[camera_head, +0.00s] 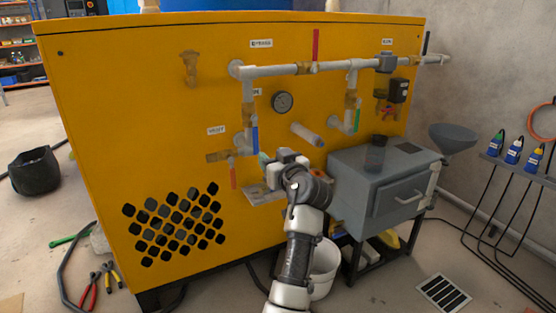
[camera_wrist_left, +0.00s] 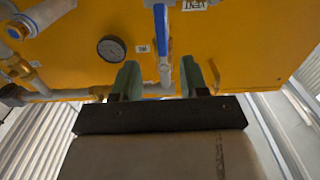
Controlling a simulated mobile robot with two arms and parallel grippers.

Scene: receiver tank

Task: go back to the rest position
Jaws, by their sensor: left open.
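My left gripper (camera_head: 270,160) is in front of the yellow panel (camera_head: 110,110), close to the lower pipes. In the left wrist view the two green fingers of my left gripper (camera_wrist_left: 160,78) stand apart with nothing held between them. A blue valve handle (camera_wrist_left: 161,32) shows in the gap between the fingers, beyond them; how far is hard to tell. The same blue handle (camera_head: 255,138) hangs just above and left of the gripper in the head view. My right gripper is not in view.
A red handle (camera_head: 316,45) and a green handle (camera_head: 357,120) sit on the grey pipes. A gauge (camera_head: 283,102) is above the gripper. A grey box (camera_head: 385,185) stands to the right of my arm, with a white bucket (camera_head: 322,270) below.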

